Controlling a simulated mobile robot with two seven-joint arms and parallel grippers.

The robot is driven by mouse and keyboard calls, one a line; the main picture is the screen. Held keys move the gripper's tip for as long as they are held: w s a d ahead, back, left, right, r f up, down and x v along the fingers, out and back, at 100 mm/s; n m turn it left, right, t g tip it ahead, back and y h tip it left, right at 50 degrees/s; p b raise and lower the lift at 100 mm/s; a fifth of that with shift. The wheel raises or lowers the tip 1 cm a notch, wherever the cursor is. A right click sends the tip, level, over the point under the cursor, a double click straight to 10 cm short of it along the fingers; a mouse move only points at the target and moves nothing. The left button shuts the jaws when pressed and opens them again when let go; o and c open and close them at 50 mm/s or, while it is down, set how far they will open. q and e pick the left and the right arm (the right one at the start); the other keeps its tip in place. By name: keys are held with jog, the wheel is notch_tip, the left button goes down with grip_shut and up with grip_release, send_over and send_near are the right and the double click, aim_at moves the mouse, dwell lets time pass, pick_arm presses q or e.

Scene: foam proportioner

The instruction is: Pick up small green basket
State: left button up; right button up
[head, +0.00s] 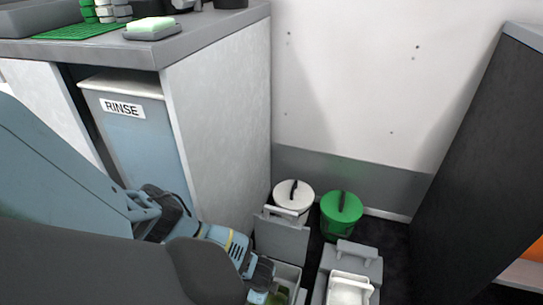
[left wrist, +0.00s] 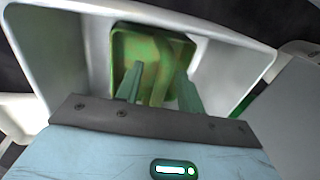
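The small green basket (left wrist: 150,48) is a rounded square green container inside a light grey bin (left wrist: 75,45). In the head view a bit of green (head: 281,294) shows in the open grey bin (head: 291,272) at the bottom, partly hidden by my left gripper (head: 262,292). In the left wrist view my left gripper (left wrist: 160,78) points into the bin. Its two greenish fingers are apart, in front of the basket's lower part. I cannot tell whether they touch it. My right gripper is not in view.
A white bucket (head: 293,196) and a green lidded bucket (head: 342,214) stand behind the bins. A second grey bin (head: 352,262) holding a white container stands to the right. The counter (head: 195,40) with the RINSE bin (head: 135,135) is left; a dark cabinet (head: 480,150) is right.

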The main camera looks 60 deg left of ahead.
pick_arm(q)
jog(key=shift+w+f, duration=0.15)
jog(key=shift+f, duration=0.45)
jog(key=shift+r, duration=0.1)
grip_shut()
notch_tip(320, 180, up, 9)
jog(key=p, duration=0.5)
jog(key=shift+f, duration=0.2)
jog(key=shift+r, duration=0.65)
jog(key=shift+r+p, duration=0.1)
jog(key=shift+p, duration=0.2)
